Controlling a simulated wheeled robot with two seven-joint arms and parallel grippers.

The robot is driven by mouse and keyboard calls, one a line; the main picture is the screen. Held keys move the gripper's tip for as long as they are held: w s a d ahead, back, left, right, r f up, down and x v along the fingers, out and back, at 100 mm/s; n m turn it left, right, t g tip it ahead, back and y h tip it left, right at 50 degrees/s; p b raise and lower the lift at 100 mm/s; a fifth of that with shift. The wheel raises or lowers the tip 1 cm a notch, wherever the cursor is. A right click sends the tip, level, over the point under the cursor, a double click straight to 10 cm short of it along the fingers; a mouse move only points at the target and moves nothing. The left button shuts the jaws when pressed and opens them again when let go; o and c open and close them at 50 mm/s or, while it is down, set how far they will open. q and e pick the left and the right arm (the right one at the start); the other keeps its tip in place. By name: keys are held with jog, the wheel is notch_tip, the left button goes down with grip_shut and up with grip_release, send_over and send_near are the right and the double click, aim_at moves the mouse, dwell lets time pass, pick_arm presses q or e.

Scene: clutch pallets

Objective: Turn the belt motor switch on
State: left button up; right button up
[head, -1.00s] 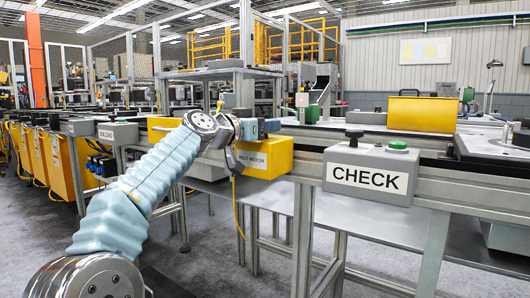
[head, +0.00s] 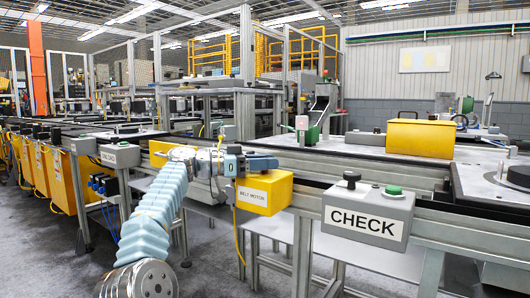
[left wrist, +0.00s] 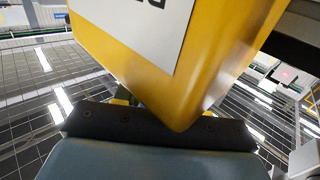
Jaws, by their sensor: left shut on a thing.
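The yellow belt motor box (head: 266,196), with a white "BELT MOTOR" label, is mounted on the side of the conveyor frame. It fills the upper middle of the left wrist view (left wrist: 215,60), close to the jaws. My left gripper (head: 264,163) reaches in from the left and sits at the top of this box. Its dark jaw (left wrist: 155,128) shows in the left wrist view and is shut. The belt motor switch itself is hidden by the gripper, so its position cannot be read. My right gripper is not in view.
A grey "CHECK" box (head: 368,213) with a black knob and a green button stands to the right. A grey labelled box (head: 120,157) is on the left.

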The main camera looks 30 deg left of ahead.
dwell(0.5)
pick_arm(q)
jog(key=o, duration=1)
jog(key=p+v, duration=0.1)
jog(key=v, duration=1.3)
jog(key=shift+w, duration=0.15)
